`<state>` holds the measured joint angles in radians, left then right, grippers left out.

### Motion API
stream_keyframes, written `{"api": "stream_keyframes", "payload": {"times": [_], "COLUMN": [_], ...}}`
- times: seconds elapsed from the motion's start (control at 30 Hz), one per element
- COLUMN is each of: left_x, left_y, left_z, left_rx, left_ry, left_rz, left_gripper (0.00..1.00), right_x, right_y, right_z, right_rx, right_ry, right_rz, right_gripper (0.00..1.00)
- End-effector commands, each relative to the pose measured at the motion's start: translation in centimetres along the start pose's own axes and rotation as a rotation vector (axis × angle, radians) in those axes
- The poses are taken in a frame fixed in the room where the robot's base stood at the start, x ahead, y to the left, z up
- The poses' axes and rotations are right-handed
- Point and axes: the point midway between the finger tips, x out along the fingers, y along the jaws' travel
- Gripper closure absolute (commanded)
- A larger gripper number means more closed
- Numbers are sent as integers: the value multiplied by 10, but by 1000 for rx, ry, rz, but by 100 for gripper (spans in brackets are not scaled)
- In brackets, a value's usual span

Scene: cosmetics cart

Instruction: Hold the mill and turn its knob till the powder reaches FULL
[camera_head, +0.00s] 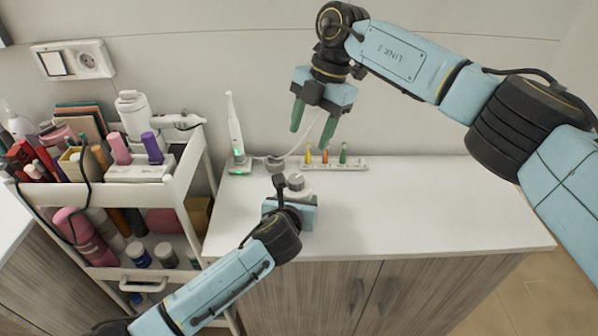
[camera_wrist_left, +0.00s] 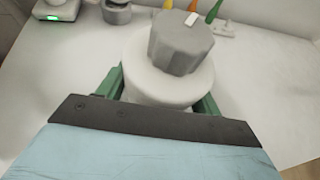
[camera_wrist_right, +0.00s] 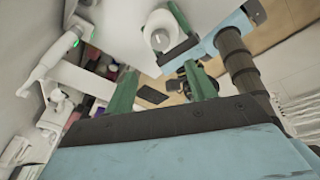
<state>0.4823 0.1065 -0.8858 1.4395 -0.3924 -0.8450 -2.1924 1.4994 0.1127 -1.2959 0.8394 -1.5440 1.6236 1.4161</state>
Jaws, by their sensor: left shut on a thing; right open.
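The mill is a white round body with a grey ribbed knob on top (camera_head: 295,182). My left gripper (camera_head: 294,199) is shut on the mill body (camera_wrist_left: 150,84), with a green finger on each side. My right gripper (camera_head: 311,138) is open and empty, with its fingers pointing down, above and slightly right of the mill. The mill also shows beyond its fingers in the right wrist view (camera_wrist_right: 158,25). The powder and any FULL mark cannot be seen.
A white device with a green light (camera_head: 235,130) stands at the back left, next to a small grey object (camera_head: 274,163). A white rack (camera_head: 350,165) holds several coloured items behind the mill. A crowded white cart (camera_head: 182,190) stands left. The counter's right side is clear.

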Motion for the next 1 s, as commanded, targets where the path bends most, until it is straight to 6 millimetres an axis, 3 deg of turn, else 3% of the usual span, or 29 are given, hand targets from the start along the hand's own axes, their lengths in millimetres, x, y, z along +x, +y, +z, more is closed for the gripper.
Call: {"api": "stream_keyframes", "payload": {"times": [0.23, 0.53, 0.67, 1.0], "left_x": [0, 0, 0, 0], "left_y": [0, 0, 0, 0], "left_z": [0, 0, 0, 0], "left_rx": [-1, -1, 0, 0], "left_ry": [-1, -1, -1, -1], "left_rz": [-1, -1, -1, -1], "left_gripper": [67, 67, 67, 67], "right_x": [-3, 2, 19, 86], "right_y": [-9, -12, -10, -5], "right_z": [13, 17, 15, 8], "right_rx": [413, 580, 581, 580], "right_ry": [78, 111, 112, 111], "right_rz": [41, 48, 47, 47], "right_gripper": [45, 45, 45, 45]}}
